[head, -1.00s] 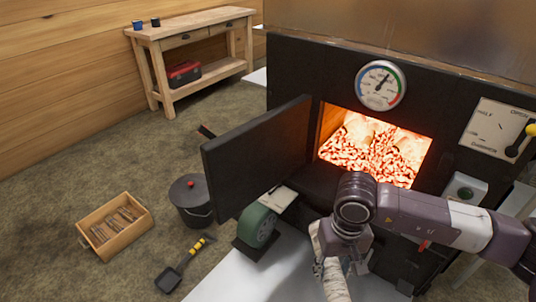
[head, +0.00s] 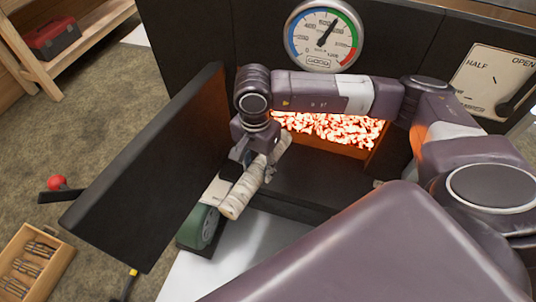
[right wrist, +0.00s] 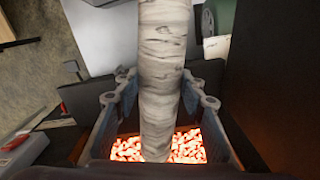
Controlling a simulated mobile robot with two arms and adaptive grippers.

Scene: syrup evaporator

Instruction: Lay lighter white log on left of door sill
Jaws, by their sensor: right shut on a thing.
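A white birch-bark log (head: 240,194) is held in my right gripper (head: 256,168), over the left end of the dark door sill (head: 310,185) in front of the firebox opening. The log lies at a slant, its near end down and to the left. In the right wrist view the log (right wrist: 163,45) runs up between the two fingers (right wrist: 160,95). I cannot tell whether it touches the sill. The open black firebox door (head: 150,165) stands just left of the gripper. My left gripper is not in view.
Glowing embers (head: 335,128) fill the firebox behind my right arm. A round gauge (head: 323,36) is above the opening. A wooden crate (head: 38,262) sits on the floor at left.

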